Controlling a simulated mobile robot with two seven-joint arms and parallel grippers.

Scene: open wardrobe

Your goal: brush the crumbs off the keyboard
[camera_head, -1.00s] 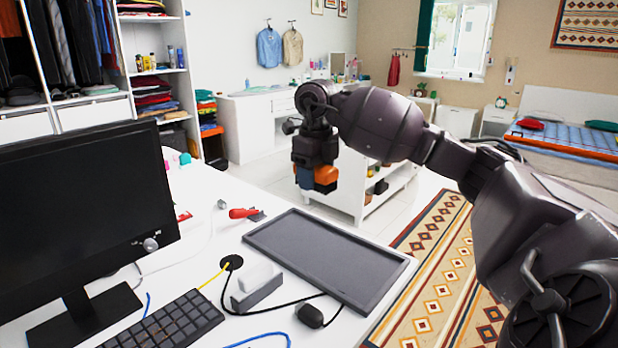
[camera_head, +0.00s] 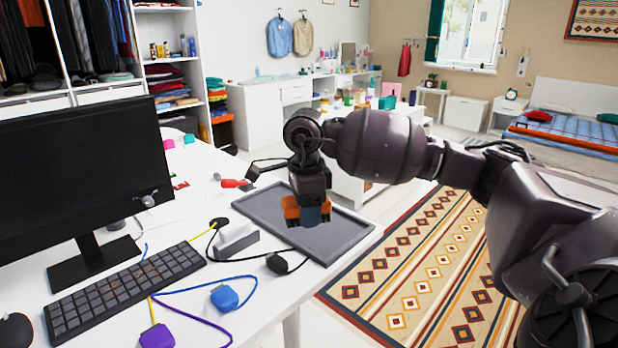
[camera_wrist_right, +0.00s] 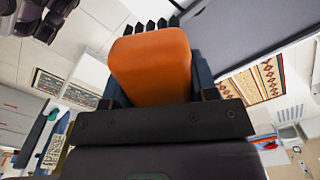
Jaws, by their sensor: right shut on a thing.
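The black keyboard (camera_head: 125,290) lies on the white desk in front of the monitor, at the lower left of the head view. I cannot make out crumbs on it at this size. My left gripper is not in view.
The black monitor (camera_head: 80,185) stands behind the keyboard. The grey tray (camera_head: 345,238) lies at the desk's right side. Blue (camera_head: 224,298) and purple (camera_head: 157,337) plugs with cables, a grey-white block (camera_head: 237,240) and a red-handled tool (camera_head: 233,183) lie about. A mouse (camera_head: 15,330) is left of the keyboard.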

